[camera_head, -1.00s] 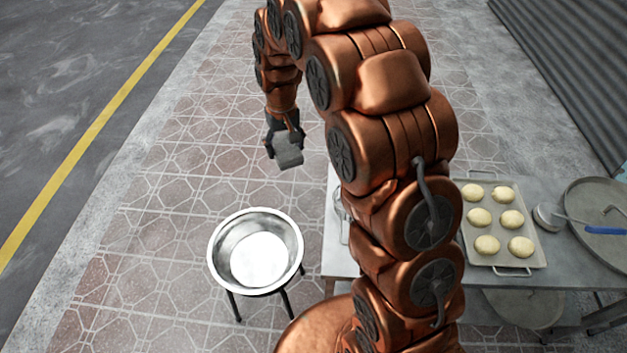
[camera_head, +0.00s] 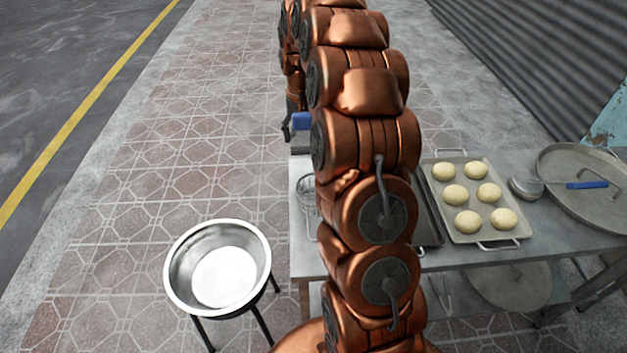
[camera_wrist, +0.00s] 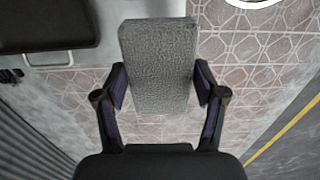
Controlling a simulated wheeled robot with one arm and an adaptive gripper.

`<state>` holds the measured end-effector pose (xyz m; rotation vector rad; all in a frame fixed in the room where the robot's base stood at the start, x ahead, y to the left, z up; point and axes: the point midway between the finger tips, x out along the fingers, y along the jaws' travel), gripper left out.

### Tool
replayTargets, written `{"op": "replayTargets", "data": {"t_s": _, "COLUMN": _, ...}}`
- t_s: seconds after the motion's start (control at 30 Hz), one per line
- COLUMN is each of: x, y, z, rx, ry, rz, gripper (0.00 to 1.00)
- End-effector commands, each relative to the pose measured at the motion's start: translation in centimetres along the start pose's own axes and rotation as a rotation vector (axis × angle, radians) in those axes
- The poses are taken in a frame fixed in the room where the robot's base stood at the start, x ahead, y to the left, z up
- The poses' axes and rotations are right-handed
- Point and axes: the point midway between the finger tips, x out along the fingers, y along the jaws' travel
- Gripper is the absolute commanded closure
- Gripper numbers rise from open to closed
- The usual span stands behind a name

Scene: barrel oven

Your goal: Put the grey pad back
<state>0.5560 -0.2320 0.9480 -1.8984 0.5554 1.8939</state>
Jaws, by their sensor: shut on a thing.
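My gripper (camera_wrist: 160,85) is shut on the grey pad (camera_wrist: 158,60), a rough-textured block held between its two fingers in the wrist view. In the head view my gripper is largely hidden behind my arm, near the far left corner of the metal table (camera_head: 305,258). A grey part of the pad (camera_head: 300,143) shows there. I cannot tell how far above the table it is. In the wrist view the table edge (camera_wrist: 65,58) lies to the left of the pad, with tiled floor below the pad.
A dark tray (camera_wrist: 45,22) with a handle lies on the table in the wrist view. A tray of dough rounds (camera_head: 437,200), a wire utensil (camera_head: 306,194) and a round pan lid (camera_head: 570,170) are on the table. A metal basin (camera_head: 185,262) stands on legs at left.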

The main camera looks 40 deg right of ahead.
Motion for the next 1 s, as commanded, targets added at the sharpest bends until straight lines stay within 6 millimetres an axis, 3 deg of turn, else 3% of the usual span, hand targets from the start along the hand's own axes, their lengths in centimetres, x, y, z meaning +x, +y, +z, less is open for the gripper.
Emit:
{"op": "replayTargets", "data": {"t_s": 0.1, "x": 1.0, "y": 2.1, "z": -0.6, "rx": 0.050, "ry": 0.001, "rz": 0.002, "gripper": 0.63}}
{"op": "replayTargets", "data": {"t_s": 0.23, "x": 1.2, "y": 3.0, "z": -0.7, "rx": 0.073, "ry": -0.001, "rz": 0.003, "gripper": 0.63}}
{"op": "replayTargets", "data": {"t_s": 0.37, "x": 2.2, "y": 3.1, "z": -0.7, "rx": 0.076, "ry": -0.005, "rz": 0.004, "gripper": 0.63}}
{"op": "replayTargets", "data": {"t_s": 0.6, "x": 6.2, "y": 3.1, "z": -0.6, "rx": 0.075, "ry": -0.008, "rz": 0.004, "gripper": 0.63}}
{"op": "replayTargets", "data": {"t_s": 1.0, "x": 10.3, "y": 3.1, "z": -0.6, "rx": 0.075, "ry": -0.008, "rz": 0.004, "gripper": 0.63}}
